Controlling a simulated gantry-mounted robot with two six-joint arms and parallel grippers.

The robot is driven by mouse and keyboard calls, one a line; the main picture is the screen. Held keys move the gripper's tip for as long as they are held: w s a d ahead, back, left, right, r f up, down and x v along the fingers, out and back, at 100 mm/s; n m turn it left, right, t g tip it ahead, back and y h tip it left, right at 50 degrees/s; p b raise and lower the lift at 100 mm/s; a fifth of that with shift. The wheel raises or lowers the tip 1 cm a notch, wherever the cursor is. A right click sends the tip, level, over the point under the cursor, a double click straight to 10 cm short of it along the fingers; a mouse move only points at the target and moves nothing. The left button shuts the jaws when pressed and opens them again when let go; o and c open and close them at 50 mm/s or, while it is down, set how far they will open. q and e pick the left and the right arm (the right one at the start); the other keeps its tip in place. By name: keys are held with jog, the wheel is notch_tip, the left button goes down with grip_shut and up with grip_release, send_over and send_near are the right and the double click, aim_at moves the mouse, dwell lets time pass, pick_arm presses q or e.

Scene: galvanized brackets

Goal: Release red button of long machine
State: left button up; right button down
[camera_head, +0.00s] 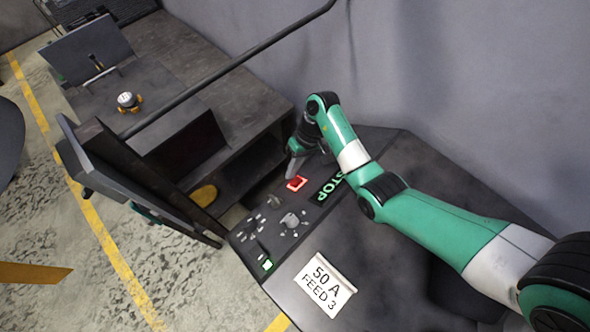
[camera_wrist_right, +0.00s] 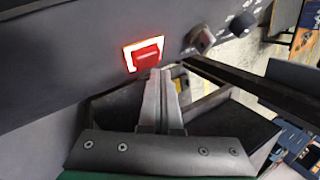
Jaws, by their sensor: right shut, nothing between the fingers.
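In the right wrist view the red button (camera_wrist_right: 146,57) shows just beyond the fingertips. My right gripper (camera_head: 291,174) is shut and empty, close beside the button at its upper left in the head view. In the right wrist view the closed fingers (camera_wrist_right: 160,73) end at the button's lower edge; I cannot tell whether they touch it. My left gripper is not in view.
Grey knobs (camera_head: 290,220) and a lit green switch (camera_head: 267,264) sit on the same panel. A white sign (camera_head: 324,284) reads "50 A FEED 3". A dark rail (camera_head: 240,65) crosses above the machine bed. A grey wall (camera_head: 480,80) stands behind.

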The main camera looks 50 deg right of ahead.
jog(key=shift+f, duration=0.1)
jog(key=shift+s+f, duration=0.25)
dwell(0.3)
jog(key=shift+s+f, duration=0.1)
dwell(0.3)
jog(key=shift+w+r, duration=0.35)
jog(key=shift+r, duration=0.1)
jog(key=shift+r, duration=0.1)
jog(key=shift+w+r, duration=0.25)
jog(key=shift+w, duration=0.05)
jog(key=w+r, duration=0.1)
jog(key=r, duration=0.1)
jog(key=w+r, duration=0.2)
jog(key=shift+d+b, duration=0.2)
jog(key=shift+b, duration=0.1)
